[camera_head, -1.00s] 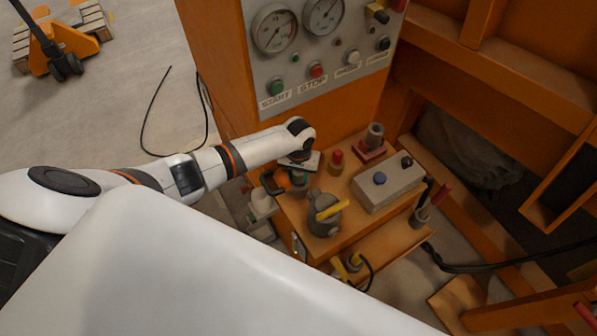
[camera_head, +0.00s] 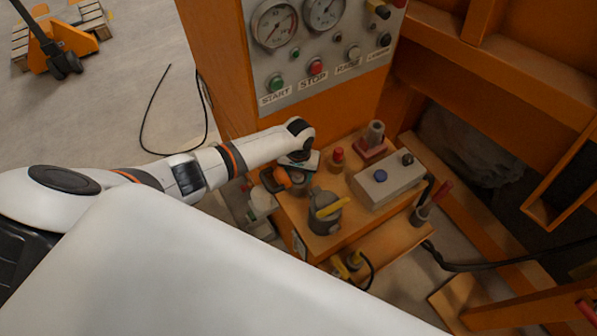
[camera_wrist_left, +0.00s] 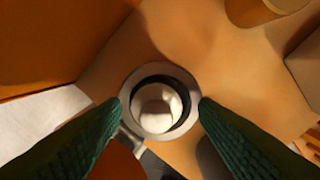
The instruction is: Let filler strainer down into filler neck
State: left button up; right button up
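The filler strainer (camera_wrist_left: 160,100) shows in the left wrist view as a grey ring with a dark inner wall and a pale round bottom. My left gripper (camera_wrist_left: 160,106) has its green finger pads against opposite sides of this ring. In the head view my left gripper (camera_head: 297,182) points down over the left part of the orange deck, partly hidden by its own wrist. I cannot pick out the filler neck apart from the ring, nor tell how deep the strainer sits. My right gripper is in neither view.
A grey round fitting with a yellow handle (camera_head: 325,212) stands close to the right of my gripper. A red-topped knob (camera_head: 337,160) and a grey button box (camera_head: 386,185) are on the deck too. The gauge panel (camera_head: 325,50) rises behind.

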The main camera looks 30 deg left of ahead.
aim_at(299, 174)
pick_arm(q)
notch_tip(299, 174, up, 12)
jog(key=p, duration=0.1)
dwell(0.6)
dwell(0.5)
